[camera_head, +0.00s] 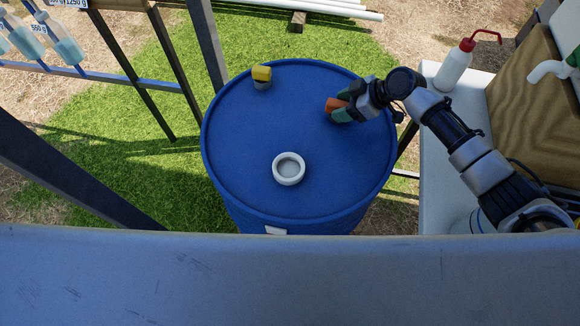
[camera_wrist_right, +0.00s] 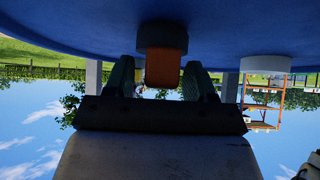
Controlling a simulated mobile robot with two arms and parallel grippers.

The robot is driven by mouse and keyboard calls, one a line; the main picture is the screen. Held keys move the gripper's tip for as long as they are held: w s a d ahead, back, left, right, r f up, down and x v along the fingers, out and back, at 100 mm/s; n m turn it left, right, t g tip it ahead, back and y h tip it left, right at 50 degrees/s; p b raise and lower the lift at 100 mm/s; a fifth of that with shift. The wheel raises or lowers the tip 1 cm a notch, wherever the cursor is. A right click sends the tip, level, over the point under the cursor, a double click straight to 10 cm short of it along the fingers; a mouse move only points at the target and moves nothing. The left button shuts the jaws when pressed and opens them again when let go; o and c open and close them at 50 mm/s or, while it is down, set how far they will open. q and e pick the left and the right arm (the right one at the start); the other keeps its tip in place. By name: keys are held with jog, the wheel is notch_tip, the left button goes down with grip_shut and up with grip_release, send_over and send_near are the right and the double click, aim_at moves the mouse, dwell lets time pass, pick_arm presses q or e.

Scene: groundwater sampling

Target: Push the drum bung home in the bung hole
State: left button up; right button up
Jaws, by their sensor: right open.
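A blue drum (camera_head: 240,140) stands upright, its round top facing up. A raised white ring (camera_head: 289,168) with a pale grey recess, which looks like the bung hole, is near the front of its top; it also shows in the right wrist view (camera_wrist_right: 265,63). An orange-gripped plug with a dark collar, which looks like the bung (camera_head: 334,104), stands on the drum top apart from the ring. It also shows in the right wrist view (camera_wrist_right: 162,68). My right gripper (camera_head: 338,108) is open, its green fingers on either side of the orange part. My left gripper is not in view.
A yellow-topped cap (camera_head: 261,74) stands near the drum's back left edge. At right, a pale table (camera_head: 437,180) bears a white wash bottle with a red spout (camera_head: 455,65) and a wooden box (camera_head: 530,85). Dark frame posts stand at left.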

aim_at(344, 105)
jog(key=c, duration=0.9)
jog(key=shift+o, duration=0.2)
jog(key=shift+r+p, duration=2.4)
jog(key=shift+r, duration=1.15)
